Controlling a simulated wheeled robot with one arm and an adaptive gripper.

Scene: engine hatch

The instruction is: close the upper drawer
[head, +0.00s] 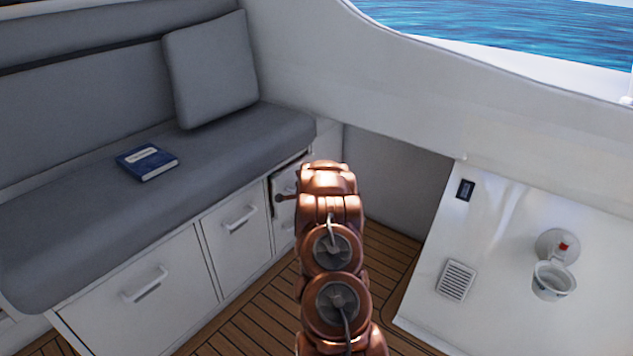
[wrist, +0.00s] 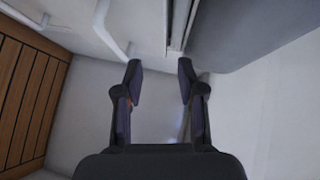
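The upper drawer (head: 288,183) is at the far end of the bench base in the head view, partly hidden behind my arm. A dark gap runs along its edge, so it appears to stand slightly out. In the wrist view a white drawer front (wrist: 146,25) with a pale handle (wrist: 117,36) lies ahead of the fingers, with a dark slot along its right side. My gripper (wrist: 159,72) is open, with its two dark fingers apart and nothing seen held between them. I cannot tell whether a fingertip touches the drawer.
The grey bench cushion (head: 215,165) overhangs the drawers, with a blue book (head: 147,162) and a pillow (head: 212,68) on it. Other drawers (head: 236,240) are to the left. A white wall panel (head: 500,245) with a cup holder (head: 552,280) is at right. Wooden floor (head: 255,318) is clear.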

